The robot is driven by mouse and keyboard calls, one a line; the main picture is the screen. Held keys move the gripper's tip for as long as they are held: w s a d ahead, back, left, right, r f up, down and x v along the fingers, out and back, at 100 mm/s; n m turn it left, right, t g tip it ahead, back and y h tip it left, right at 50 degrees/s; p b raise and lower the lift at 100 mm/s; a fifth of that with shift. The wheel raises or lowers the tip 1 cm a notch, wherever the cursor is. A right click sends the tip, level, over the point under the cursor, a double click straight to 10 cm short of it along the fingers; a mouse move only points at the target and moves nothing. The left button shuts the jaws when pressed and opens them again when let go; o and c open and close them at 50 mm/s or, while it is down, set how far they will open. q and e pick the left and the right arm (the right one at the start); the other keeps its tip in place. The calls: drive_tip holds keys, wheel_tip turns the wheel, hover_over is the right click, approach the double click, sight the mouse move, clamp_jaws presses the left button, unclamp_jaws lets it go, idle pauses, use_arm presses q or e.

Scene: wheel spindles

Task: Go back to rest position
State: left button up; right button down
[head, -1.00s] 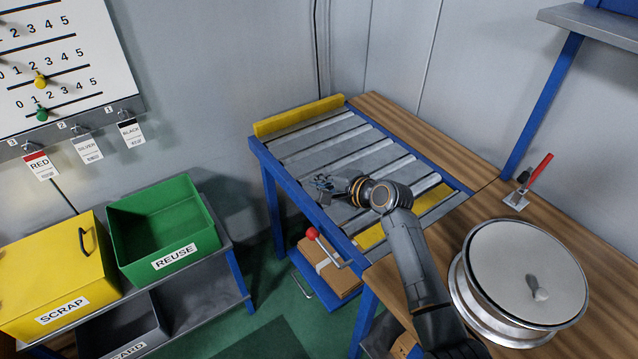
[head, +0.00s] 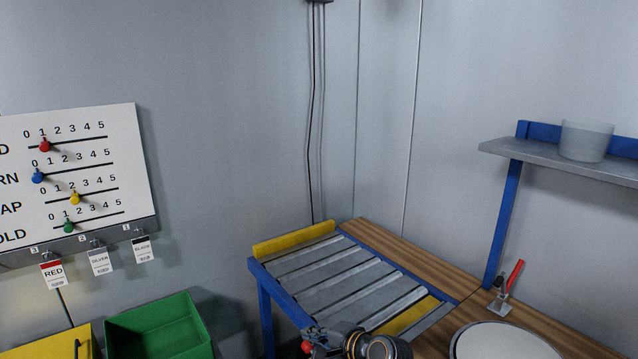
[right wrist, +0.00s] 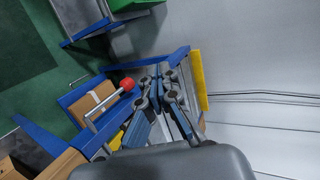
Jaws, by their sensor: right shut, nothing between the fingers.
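My right gripper (head: 322,338) is at the bottom edge of the head view, by the blue side rail of the roller conveyor (head: 342,271). Its fingers are shut with nothing between them. In the right wrist view the closed fingers (right wrist: 164,74) point up the picture, in front of the conveyor's yellow end stop (right wrist: 199,82). Most of my right arm is cut off below the head view. My left gripper is in neither view.
A red-knobbed lever (right wrist: 127,85) and a cardboard box (right wrist: 92,103) are beside the gripper in the wrist view. A round pale lid (head: 500,343), a red-handled clamp (head: 507,288) and a shelf with a bucket (head: 586,141) are at right. A green bin (head: 160,328) is at left.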

drive_tip(key=s+d+f+n+g+h, duration=0.15)
drive_tip(key=s+d+f, duration=0.45)
drive_tip(key=f, duration=0.7)
drive_tip(key=s+d+f+n+g+h, duration=0.1)
drive_tip(key=s+d+f+h, duration=0.2)
drive_tip(key=s+f, duration=0.75)
drive_tip(key=s+d+f+n+g+h, duration=0.15)
drive_tip(key=s+d+f, duration=0.4)
drive_tip(key=f, duration=0.85)
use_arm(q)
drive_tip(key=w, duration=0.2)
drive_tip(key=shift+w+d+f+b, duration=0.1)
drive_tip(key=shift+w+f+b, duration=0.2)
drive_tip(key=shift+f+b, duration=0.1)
use_arm(e)
drive_tip(key=s+d+f+n+g+h, duration=0.1)
drive_tip(key=s+f, duration=0.4)
drive_tip(key=s, duration=0.7)
drive_tip(key=s+d+f+n+g+h, duration=0.1)
drive_tip(key=s+d+f+n, duration=0.3)
drive_tip(key=s, duration=0.9)
drive_tip(key=s+d+f+n+g+h, duration=0.1)
drive_tip(key=s+d+f, duration=0.4)
drive_tip(key=s, duration=0.7)
drive_tip(key=shift+s+d+f+n+g, duration=0.3)
drive_tip(key=shift+f+n+g, duration=0.25)
drive_tip(key=shift+n, duration=0.65)
